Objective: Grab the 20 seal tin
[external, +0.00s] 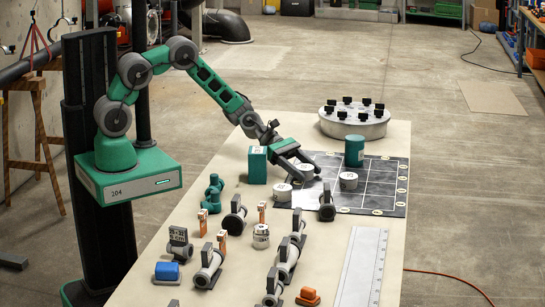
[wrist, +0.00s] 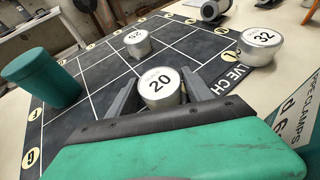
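The 20 seal tin (wrist: 160,88) is a short pale round tin with a black 20 on its lid, upright on the dark gridded mat (wrist: 92,75). In the wrist view my gripper (wrist: 161,80) has one finger on each side of it, the fingers spread apart. I cannot tell whether either finger touches the tin. In the external view my gripper (external: 309,163) is low over the mat's near-left part, and the 20 tin (external: 307,171) shows partly between the fingers. A tin marked 32 (wrist: 261,45) stands to the right, and another tin (wrist: 136,42), its number hard to read, stands beyond.
A teal cylinder (external: 354,150) stands on the mat's far side. A green box (external: 257,165) stands left of my gripper. A round grey drum with black knobs (external: 353,122) is at the back. Pipe fittings (external: 208,268) fill the table's front, with a white ruler (external: 361,268) at right.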

